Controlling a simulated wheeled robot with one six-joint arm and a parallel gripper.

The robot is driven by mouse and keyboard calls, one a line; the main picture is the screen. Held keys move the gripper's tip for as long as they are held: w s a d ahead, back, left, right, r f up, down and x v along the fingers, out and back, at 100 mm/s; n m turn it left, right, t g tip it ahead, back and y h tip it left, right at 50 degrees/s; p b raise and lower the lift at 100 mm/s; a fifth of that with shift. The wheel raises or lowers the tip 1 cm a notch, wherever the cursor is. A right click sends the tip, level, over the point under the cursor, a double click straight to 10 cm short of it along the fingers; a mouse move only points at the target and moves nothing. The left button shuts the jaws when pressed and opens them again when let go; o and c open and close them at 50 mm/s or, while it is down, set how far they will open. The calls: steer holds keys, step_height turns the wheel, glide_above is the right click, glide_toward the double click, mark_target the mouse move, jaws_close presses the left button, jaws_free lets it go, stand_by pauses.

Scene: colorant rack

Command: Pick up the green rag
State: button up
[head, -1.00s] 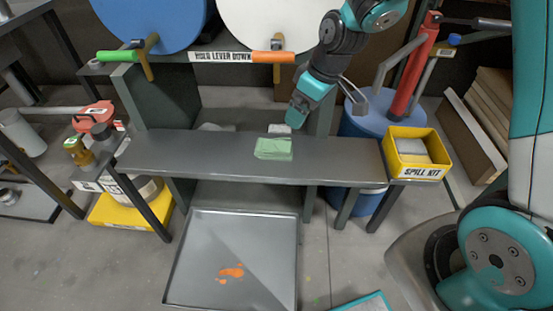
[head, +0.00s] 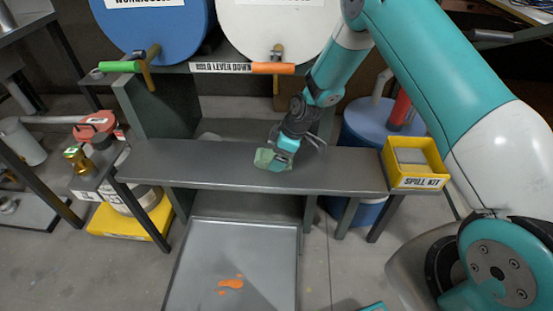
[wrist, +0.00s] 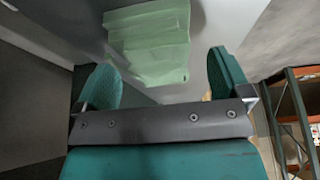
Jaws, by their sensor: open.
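The green rag (head: 265,158) lies folded on the grey shelf (head: 200,172) below the two drums. My gripper (head: 286,146) is right over the rag and hides its right part in the head view. In the wrist view the rag (wrist: 150,40) shows as a stack of pale green folds, ahead of the two teal fingers. My gripper (wrist: 165,82) is open there, with the fingers wide apart and nothing between them. I cannot tell whether a finger touches the rag.
The yellow spill kit bin (head: 415,165) stands at the shelf's right end. The blue drum (head: 155,25) and white drum (head: 270,25) are above, with a green lever (head: 119,67) and an orange lever (head: 272,68). A grey tray (head: 235,255) with orange spill lies below.

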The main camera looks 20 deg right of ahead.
steer(key=shift+x, duration=0.8)
steer(key=shift+c, duration=0.3)
steer(key=c, duration=0.9)
